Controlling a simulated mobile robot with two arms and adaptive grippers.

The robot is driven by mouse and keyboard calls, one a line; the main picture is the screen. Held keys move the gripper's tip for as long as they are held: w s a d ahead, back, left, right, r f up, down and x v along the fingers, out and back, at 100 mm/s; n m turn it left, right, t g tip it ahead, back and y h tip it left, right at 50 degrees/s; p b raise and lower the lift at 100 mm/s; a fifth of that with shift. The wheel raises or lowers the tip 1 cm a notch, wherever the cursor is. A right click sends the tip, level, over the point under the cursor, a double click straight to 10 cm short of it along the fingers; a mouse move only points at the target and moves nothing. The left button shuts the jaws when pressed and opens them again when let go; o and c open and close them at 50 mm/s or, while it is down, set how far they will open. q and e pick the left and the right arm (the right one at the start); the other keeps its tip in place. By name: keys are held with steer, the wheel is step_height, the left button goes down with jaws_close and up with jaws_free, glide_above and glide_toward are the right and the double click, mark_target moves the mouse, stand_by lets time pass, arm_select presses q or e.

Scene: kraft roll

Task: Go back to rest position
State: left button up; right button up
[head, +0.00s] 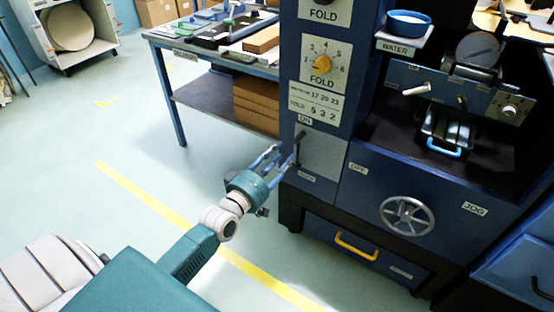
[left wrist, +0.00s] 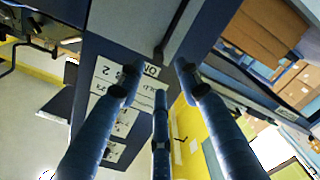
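My left gripper (head: 285,157) is in front of the switch panel on the blue machine's front left side. Its fingers are spread and nothing is between them; they also show apart in the left wrist view (left wrist: 156,72). The dark switch lever (head: 298,146) stands beside the fingertips, under the "ON" label. I cannot tell whether a finger touches it. In the left wrist view the light switch panel (left wrist: 135,30) and its dark slot lie just beyond the fingertips. My right gripper is in neither view.
The blue machine (head: 355,180) has a fold dial (head: 322,63), a handwheel (head: 407,215) and a drawer with a yellow handle (head: 356,246). A workbench (head: 225,60) with boxes stands behind the gripper. The floor left of the machine is open, with a yellow line (head: 170,205).

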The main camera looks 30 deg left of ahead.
arm_select(q)
steer(key=shift+s, duration=0.85)
